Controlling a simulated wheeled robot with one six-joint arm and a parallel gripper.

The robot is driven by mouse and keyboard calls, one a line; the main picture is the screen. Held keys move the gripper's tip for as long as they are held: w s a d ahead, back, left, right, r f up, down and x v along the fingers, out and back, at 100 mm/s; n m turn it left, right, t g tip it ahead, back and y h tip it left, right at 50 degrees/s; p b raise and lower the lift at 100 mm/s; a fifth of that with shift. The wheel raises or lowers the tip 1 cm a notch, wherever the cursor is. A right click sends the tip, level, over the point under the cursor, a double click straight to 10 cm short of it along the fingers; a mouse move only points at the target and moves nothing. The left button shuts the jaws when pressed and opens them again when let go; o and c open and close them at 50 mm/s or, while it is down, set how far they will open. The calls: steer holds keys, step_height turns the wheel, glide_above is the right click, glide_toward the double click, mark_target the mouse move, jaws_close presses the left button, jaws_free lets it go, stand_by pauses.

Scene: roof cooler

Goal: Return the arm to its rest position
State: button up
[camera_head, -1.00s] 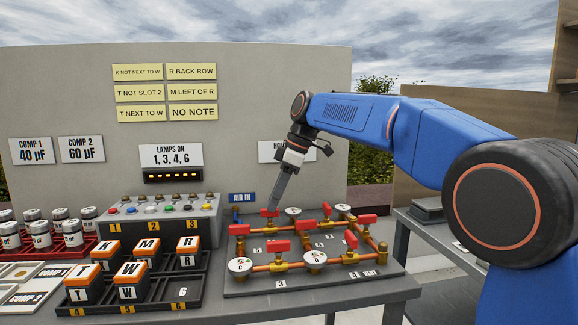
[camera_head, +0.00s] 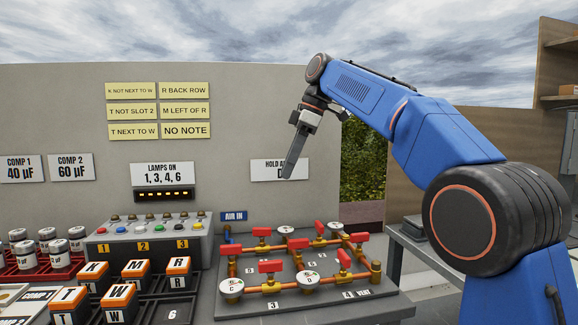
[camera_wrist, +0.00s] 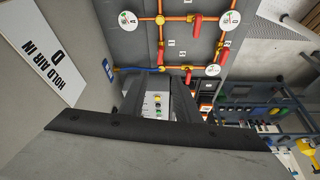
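My gripper (camera_head: 288,174) hangs from the raised blue arm (camera_head: 365,100), pointing down and slightly left in the head view. It is in free air in front of the grey wall, above the pipe board (camera_head: 305,292), touching nothing. In the wrist view two dark fingers (camera_wrist: 156,90) stand apart with an empty gap between them, through which part of a panel with buttons shows. The pipe board also shows in the wrist view (camera_wrist: 190,40), with its red-handled valves and round gauges.
Below and left are the lamp box (camera_head: 150,247), lettered blocks (camera_head: 118,293) in a black tray, and capacitors (camera_head: 45,250) in a red rack. A "HOLD AIR IN" sign (camera_head: 265,170) is on the wall behind the gripper. A side table and shelf (camera_head: 558,95) stand at right.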

steer(key=shift+d, duration=0.1)
steer(key=s+d+f+m+t+h, duration=0.1)
steer(key=s+d+f+m+t, duration=0.1)
steer(key=s+d+f+m, duration=0.6)
steer(key=s+d+f+m+t+h, duration=0.1)
steer(key=s+d+f+m, duration=0.1)
steer(key=s+d, duration=0.8)
steer(key=s+d+f+m, duration=0.3)
steer(key=s+d+f, duration=0.2)
steer(key=f, duration=0.3)
steer(key=s+d+f+m+t+h, duration=0.1)
steer(key=s+d+f+m, duration=0.2)
steer(key=s+d+f, duration=0.3)
steer(key=s+d+f+m+t+h, duration=0.1)
steer(key=s+d+f+m, duration=0.2)
steer(key=f, duration=0.9)
steer(key=s+d, duration=0.3)
steer(key=s, duration=0.1)
steer(key=shift+s, duration=0.35)
steer(key=shift+d, duration=0.1)
